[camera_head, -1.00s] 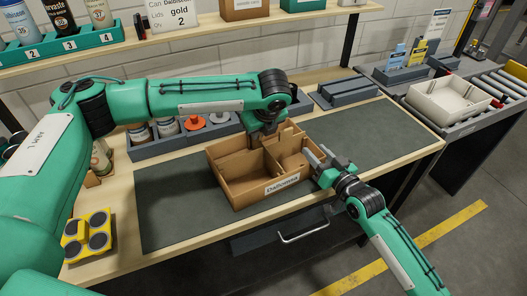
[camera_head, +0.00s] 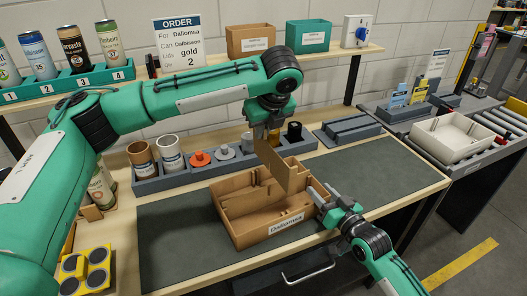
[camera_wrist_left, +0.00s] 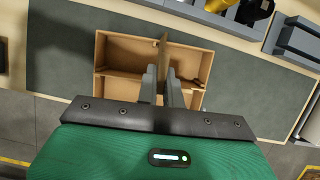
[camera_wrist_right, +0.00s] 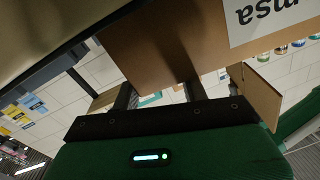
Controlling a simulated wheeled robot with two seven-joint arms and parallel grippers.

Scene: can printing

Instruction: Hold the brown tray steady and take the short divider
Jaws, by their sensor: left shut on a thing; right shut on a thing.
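The brown tray (camera_head: 237,231) labelled Dallomsa sits on the dark mat in the middle of the table. My right gripper (camera_head: 322,201) is shut on the tray's right wall; the tray wall also shows close up in the right wrist view (camera_wrist_right: 165,50). My left gripper (camera_head: 268,136) is shut on the short divider (camera_head: 277,167), a brown panel held upright and tilted above the tray. The divider shows nearly edge-on between the fingers in the left wrist view (camera_wrist_left: 164,58). A long divider (camera_head: 250,203) stands inside the tray.
A grey rack (camera_head: 205,173) with cans and lids stands behind the tray. A yellow holder (camera_head: 87,272) is at the front left. A white bin (camera_head: 452,137) sits at the right by the rollers. The mat right of the tray is clear.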

